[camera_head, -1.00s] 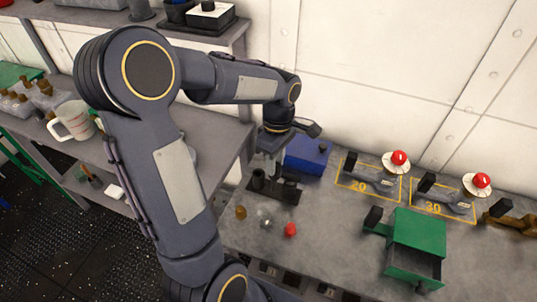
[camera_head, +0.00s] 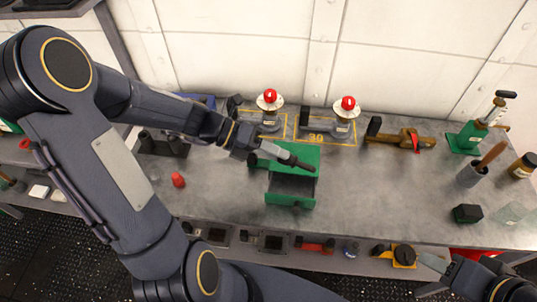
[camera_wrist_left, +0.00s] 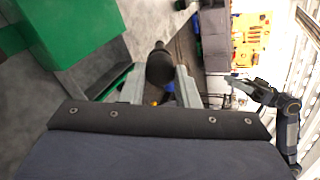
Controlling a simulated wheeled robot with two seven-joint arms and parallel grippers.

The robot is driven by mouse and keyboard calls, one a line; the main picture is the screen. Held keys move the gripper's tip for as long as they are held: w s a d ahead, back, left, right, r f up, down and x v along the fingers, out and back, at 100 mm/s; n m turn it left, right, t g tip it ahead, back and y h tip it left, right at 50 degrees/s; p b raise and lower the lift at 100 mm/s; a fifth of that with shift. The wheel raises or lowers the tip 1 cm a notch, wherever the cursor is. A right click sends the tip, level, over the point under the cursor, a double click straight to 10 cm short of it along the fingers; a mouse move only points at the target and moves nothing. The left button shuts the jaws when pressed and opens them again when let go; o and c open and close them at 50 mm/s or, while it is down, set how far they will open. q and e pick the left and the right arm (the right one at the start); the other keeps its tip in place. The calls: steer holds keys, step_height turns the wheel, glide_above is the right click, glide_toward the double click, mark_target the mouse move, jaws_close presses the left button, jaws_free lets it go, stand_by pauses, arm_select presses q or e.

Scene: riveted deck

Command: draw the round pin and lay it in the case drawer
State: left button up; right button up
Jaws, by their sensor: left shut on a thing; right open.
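My left gripper (camera_head: 284,156) is shut on a dark round-ended pin (camera_head: 304,166), held above the green case (camera_head: 306,150). In the left wrist view the pin (camera_wrist_left: 160,66) sits between the two fingers, its rounded dark end showing. The case drawer (camera_head: 287,201) is pulled out towards the front and looks empty. The pin is over the case's top near the drawer opening, apart from the drawer floor as far as I can tell. The dark pin block (camera_head: 166,147) stands at the left. My right gripper (camera_head: 420,275) is open and empty at the lower right.
Two red-topped fixtures (camera_head: 270,100) (camera_head: 346,107) stand behind the case on yellow-marked spots. A brown tool (camera_head: 402,140) and a green stand (camera_head: 466,138) are to the right. The bench right of the drawer is clear.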

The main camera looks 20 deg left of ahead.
arm_select(q)
steer(key=shift+f+b, duration=4.5)
steer(key=shift+b, duration=1.1)
steer(key=o, duration=1.1)
steer(key=shift+a, duration=0.15)
steer(key=v, duration=0.7)
steer(key=shift+a+r+p, duration=0.15)
steer(key=shift+a+p, duration=0.1)
steer(key=shift+p, duration=0.2)
steer(key=shift+s, duration=0.15)
